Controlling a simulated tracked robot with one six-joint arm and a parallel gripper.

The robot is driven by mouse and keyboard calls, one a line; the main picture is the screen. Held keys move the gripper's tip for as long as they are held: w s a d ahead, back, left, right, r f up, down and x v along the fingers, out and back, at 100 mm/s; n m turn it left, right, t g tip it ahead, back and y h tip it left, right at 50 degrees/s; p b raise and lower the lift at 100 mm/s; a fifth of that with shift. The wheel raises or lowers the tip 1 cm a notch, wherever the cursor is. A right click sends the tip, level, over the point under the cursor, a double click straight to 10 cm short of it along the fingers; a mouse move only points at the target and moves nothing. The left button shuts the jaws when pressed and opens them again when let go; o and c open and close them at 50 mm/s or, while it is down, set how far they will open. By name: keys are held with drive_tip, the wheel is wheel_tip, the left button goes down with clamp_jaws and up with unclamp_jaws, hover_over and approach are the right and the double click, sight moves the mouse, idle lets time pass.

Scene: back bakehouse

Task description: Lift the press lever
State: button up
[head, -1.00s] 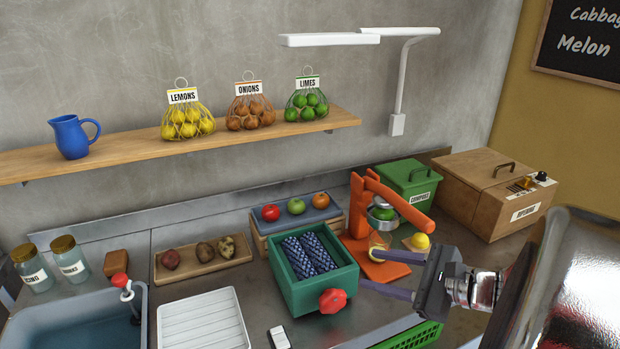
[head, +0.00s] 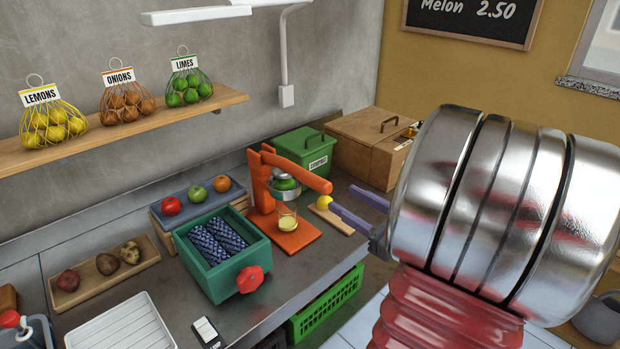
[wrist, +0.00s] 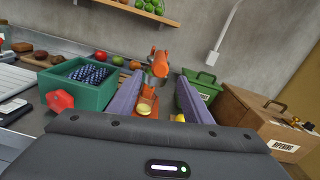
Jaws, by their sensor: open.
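The orange press (head: 262,190) stands on the counter against the wall. Its orange lever (head: 303,172) slants down to the right from the top of the press. A green fruit sits in the press head, and a glass (head: 287,219) with pale yellow liquid stands on its base. My gripper (head: 358,208) is in front and to the right of the press, open and empty, its two purple-grey fingers apart. In the wrist view the press (wrist: 153,80) shows between the fingers, with the lever (wrist: 160,64) pointing towards the camera. The gripper does not touch the lever.
A teal drawer box (head: 226,265) with a red knob stands left of the press. A lemon (head: 325,202) lies on a small board at its right. A green compost bin (head: 304,148) and a wooden box (head: 365,150) stand behind. A green crate (head: 325,304) is below the counter edge.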

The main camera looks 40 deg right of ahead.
sight(309, 178)
drive_tip(key=shift+w+a, duration=0.15)
drive_tip(key=shift+w, duration=3.25)
drive_tip(key=shift+w+a, duration=0.15)
drive_tip(key=shift+w, duration=3.25)
drive_tip(key=shift+c, duration=0.3)
clamp_jaws()
